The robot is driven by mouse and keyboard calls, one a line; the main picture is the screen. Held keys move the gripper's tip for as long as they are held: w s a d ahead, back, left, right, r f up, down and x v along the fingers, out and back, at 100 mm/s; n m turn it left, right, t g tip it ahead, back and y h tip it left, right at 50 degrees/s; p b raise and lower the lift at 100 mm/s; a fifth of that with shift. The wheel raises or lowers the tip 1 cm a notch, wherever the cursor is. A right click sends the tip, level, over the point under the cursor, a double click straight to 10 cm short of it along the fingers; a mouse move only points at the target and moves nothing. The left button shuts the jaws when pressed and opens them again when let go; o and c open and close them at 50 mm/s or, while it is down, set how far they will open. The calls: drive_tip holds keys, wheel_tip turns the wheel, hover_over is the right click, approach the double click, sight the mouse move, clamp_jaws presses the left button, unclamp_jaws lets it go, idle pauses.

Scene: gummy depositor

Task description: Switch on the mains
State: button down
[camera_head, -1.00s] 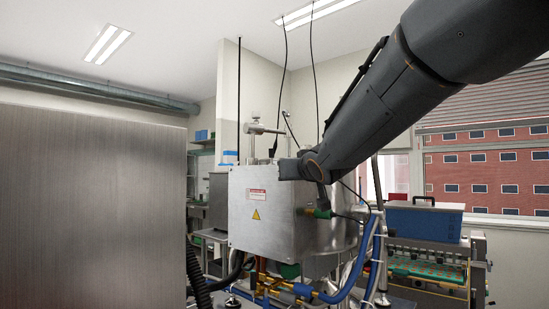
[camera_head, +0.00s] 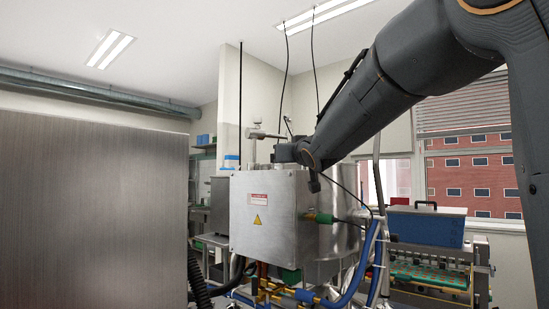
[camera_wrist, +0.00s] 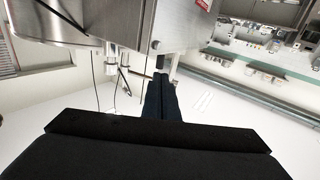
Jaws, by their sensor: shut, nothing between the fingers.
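My gripper (camera_wrist: 160,76) is shut and empty, its two dark fingers side by side in the wrist view. In the head view the end of my arm is just above a steel control box (camera_head: 270,212) with a red-and-white label and a yellow warning triangle. The fingertips are not clear there. In the wrist view, a bank of electrical parts (camera_wrist: 262,42) with wires and small blocks lies at the upper right, beyond the fingertips and apart from them. I cannot pick out the mains switch in either view.
A large brushed-metal panel (camera_head: 92,215) fills the left of the head view. Blue hoses (camera_head: 364,262) and brass fittings are below the control box. A blue box (camera_head: 427,226) sits on a machine at the right. A steel housing (camera_wrist: 172,22) is close to the fingers.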

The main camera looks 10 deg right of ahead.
drive_tip(key=w+p, duration=0.1)
drive_tip(key=w, duration=0.3)
drive_tip(key=w+p, duration=0.1)
drive_tip(key=w, duration=0.4)
drive_tip(key=shift+a+r, duration=0.15)
drive_tip(key=shift+a, duration=0.05)
drive_tip(key=shift+w+d+r+p, duration=0.3)
drive_tip(key=shift+d+p, duration=0.2)
drive_tip(key=shift+p, duration=0.7)
idle(0.4)
drive_tip(key=shift+s+a+r, duration=0.1)
drive_tip(key=shift+s+r, duration=0.05)
drive_tip(key=shift+s, duration=0.35)
drive_tip(key=s, duration=0.2)
drive_tip(key=s+d+r, duration=0.1)
drive_tip(key=s, duration=0.3)
drive_tip(key=shift+d+r, duration=0.15)
drive_tip(key=shift+d, duration=0.25)
drive_tip(key=s+r, duration=0.1)
drive_tip(key=s, duration=0.5)
drive_tip(key=shift+s+a+r, duration=0.25)
drive_tip(key=shift+s+r, duration=0.05)
